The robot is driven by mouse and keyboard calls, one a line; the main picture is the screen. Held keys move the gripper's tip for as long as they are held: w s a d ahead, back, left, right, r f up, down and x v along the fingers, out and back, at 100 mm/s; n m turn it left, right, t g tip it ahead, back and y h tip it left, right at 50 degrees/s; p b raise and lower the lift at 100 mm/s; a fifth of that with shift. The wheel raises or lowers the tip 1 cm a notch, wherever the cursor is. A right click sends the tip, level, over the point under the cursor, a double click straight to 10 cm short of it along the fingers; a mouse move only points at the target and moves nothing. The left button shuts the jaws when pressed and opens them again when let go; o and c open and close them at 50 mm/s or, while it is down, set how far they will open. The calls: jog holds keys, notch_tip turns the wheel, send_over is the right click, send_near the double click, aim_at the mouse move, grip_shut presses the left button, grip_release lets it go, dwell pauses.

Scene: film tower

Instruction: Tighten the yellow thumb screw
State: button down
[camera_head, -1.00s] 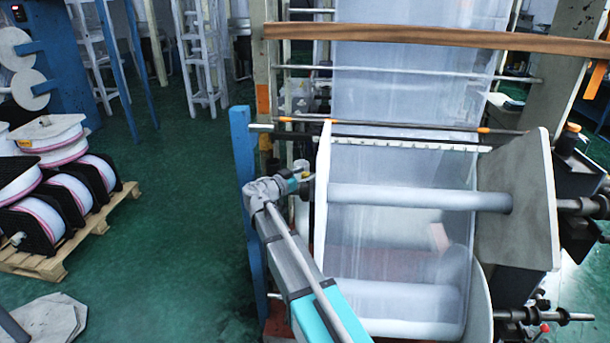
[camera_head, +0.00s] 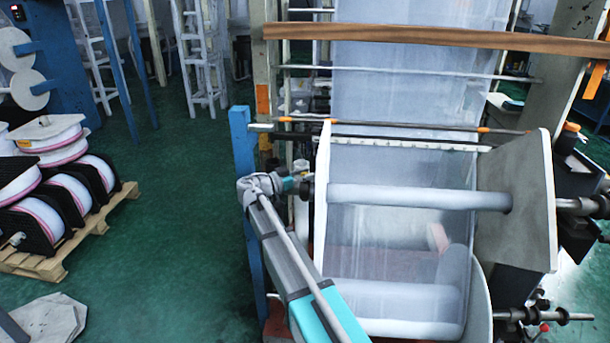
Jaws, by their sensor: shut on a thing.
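My gripper (camera_head: 307,190) is small and dark at the end of my arm. It is at the outer side of the white left side plate (camera_head: 321,205), in line with the left end of the upper film roller (camera_head: 415,197). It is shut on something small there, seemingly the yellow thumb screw. The screw itself does not show; the gripper and wrist hide that spot. The fingertips are too small to make out, and so is how the screw sits.
A blue post (camera_head: 243,160) stands close to the left of my wrist. A dark rod with orange collars (camera_head: 390,126) crosses above. A wooden bar (camera_head: 430,37) spans the top. Film reels on a pallet (camera_head: 60,240) stand at left, with clear green floor (camera_head: 185,200) between.

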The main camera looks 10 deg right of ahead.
jog(key=m+g, duration=0.1)
jog(key=g, duration=0.1)
jog(key=shift+w+m+g+h, duration=0.2)
jog(key=shift+m+g+h, duration=0.1)
jog(key=shift+m+g, duration=0.1)
jog(key=shift+s+m+g, duration=0.15)
jog(key=shift+m+g, duration=0.25)
jog(key=shift+g, duration=0.1)
jog(key=shift+c, duration=2)
grip_release()
jog(key=shift+a, duration=0.1)
jog(key=s+a, duration=0.1)
jog(key=a, duration=1)
jog(key=shift+a, duration=0.3)
jog(key=shift+s, duration=0.1)
